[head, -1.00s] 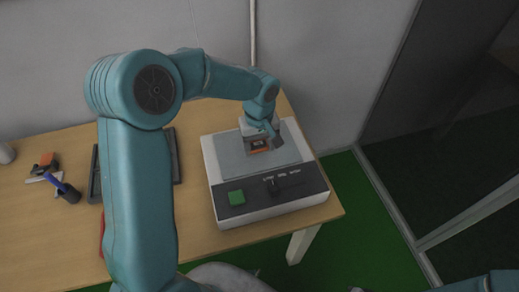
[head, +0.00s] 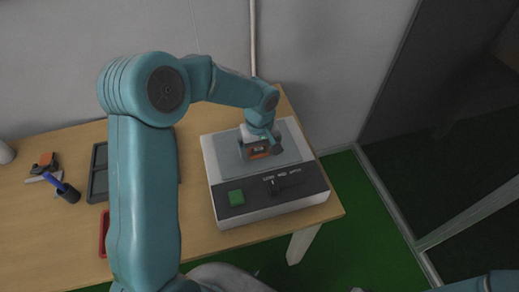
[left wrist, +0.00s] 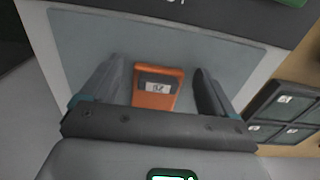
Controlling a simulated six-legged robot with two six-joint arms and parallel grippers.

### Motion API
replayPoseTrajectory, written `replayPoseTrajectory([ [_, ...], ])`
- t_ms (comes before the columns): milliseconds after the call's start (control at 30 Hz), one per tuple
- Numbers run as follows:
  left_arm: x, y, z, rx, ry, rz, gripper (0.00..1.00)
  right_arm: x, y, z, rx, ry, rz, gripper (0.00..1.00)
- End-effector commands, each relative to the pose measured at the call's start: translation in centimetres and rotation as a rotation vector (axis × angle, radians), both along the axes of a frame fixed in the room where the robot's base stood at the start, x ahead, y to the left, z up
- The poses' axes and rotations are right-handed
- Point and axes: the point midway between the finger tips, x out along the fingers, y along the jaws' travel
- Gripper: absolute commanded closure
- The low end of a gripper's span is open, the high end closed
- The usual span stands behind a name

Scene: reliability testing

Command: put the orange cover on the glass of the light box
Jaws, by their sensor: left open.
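The light box (head: 262,210) is a white case with a grey glass plate (head: 291,148) on top. The orange cover (head: 259,153) lies on the glass, as far as I can tell, and is partly hidden by my left gripper (head: 263,147). In the left wrist view, the cover (left wrist: 156,99) shows with a dark panel and a pale label. It sits between the two dark fingers of my left gripper (left wrist: 158,90), with a gap on each side. The left gripper is open. My right gripper is out of view.
The light box front has a green button (head: 236,197) and a dark control panel. A wall is behind.

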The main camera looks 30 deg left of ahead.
Motion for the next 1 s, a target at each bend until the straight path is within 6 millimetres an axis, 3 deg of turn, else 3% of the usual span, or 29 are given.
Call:
replayPoseTrajectory([
  [167,0.2,0.0,2.5,0.002,-0.007,0.001,0.12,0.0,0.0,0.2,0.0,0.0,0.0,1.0],
  [400,0.1,0.0,8.3,0.001,-0.007,0.001,0.12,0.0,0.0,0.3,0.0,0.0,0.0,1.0],
  [533,0.1,0.0,10.6,0.0,-0.004,0.0,0.12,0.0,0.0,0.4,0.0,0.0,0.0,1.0],
  [700,0.0,0.0,12.0,-0.001,-0.001,0.0,0.12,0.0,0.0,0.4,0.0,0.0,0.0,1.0],
  [1000,0.0,0.0,12.2,0.0,0.0,0.0,0.12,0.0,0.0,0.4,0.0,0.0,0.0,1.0],
])
